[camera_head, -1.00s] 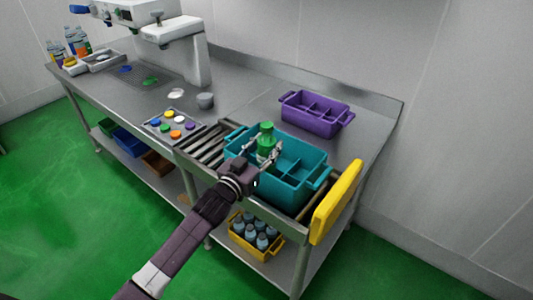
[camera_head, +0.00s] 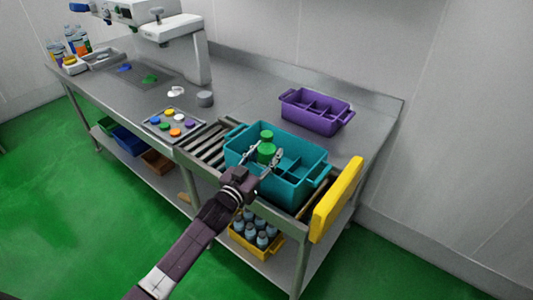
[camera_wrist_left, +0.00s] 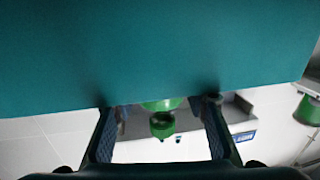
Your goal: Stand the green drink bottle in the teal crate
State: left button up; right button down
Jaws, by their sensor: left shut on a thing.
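The green drink bottle (camera_head: 266,151) is upright, its lower part inside the left part of the teal crate (camera_head: 313,157) and hidden by the near wall. Its green cap (camera_head: 266,134) stands above the rim. My left gripper (camera_head: 266,154) reaches over the near wall and is shut on the bottle, a finger on each side. In the left wrist view, the teal crate wall (camera_wrist_left: 160,55) fills the top, and the bottle (camera_wrist_left: 162,122) shows partly between the fingers. I cannot tell whether the bottle touches the crate floor. My right gripper is not in view.
The teal crate sits on rollers (camera_head: 207,145), with a yellow end stop (camera_head: 337,199) to its right. A purple crate (camera_head: 314,113) stands behind. A tray of coloured caps (camera_head: 174,124) and a grey cup (camera_head: 205,99) are left. A yellow crate of bottles (camera_head: 256,249) is below.

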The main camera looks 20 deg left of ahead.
pick_arm(q)
jog(key=o, duration=1.4)
jog(key=shift+s+f, duration=0.1)
jog(key=shift+f, duration=0.4)
jog(key=shift+o, duration=0.3)
jog(key=shift+f, duration=0.1)
jog(key=shift+r+p, duration=0.35)
jog(key=shift+r, duration=0.1)
jog(key=shift+s+a+f, duration=0.1)
jog(key=shift+s, duration=0.25)
jog(key=s+a+r+b, duration=0.1)
jog(key=s+a, duration=0.1)
jog(key=s, duration=0.9)
jog(key=shift+b, duration=0.4)
jog(key=shift+w+a, duration=0.1)
